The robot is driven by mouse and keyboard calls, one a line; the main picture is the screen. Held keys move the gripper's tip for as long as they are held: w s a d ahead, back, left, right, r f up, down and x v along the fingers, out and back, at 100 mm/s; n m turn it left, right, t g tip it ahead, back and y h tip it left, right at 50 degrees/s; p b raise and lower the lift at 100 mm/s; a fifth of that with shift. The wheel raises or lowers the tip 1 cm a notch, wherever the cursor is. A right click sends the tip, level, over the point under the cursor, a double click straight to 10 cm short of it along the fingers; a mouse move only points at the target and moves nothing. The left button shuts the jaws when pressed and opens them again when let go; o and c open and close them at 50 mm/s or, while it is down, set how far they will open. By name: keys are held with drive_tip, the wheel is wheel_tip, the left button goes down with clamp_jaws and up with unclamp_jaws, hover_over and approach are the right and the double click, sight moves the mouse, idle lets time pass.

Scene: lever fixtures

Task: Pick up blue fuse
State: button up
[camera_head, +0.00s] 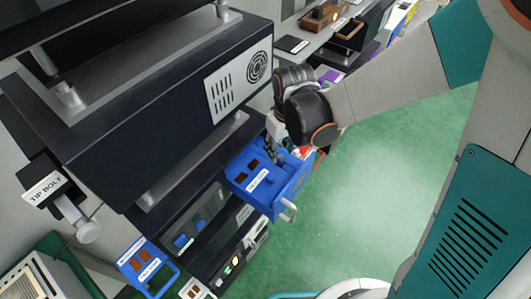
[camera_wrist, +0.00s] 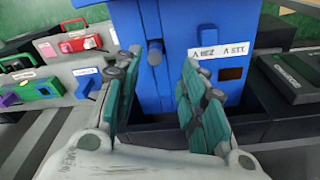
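A large blue fuse-like block (camera_head: 262,181) with a white label, dark brown windows and a handle at its lower end juts out of a black rack in the head view. In the head view my gripper (camera_head: 273,148) is at the block's upper end, partly hidden by my wrist.
Another blue labelled piece (camera_head: 147,265) is at the lower left. A dark cabinet (camera_head: 150,110) with a vented panel stands above and left of the block. In the wrist view, red and green pieces (camera_wrist: 80,44) sit at left and a black box (camera_wrist: 287,75) at right. Green floor lies clear.

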sight(281, 156)
drive_tip(key=f+b, duration=0.1)
drive_tip(key=f, duration=0.1)
drive_tip(key=f+b, duration=0.2)
drive_tip(key=f, duration=0.1)
drive_tip(key=shift+w+d+f, duration=0.25)
drive_tip(key=shift+w+f, duration=0.1)
drive_tip(key=shift+r, duration=0.1)
clamp_jaws()
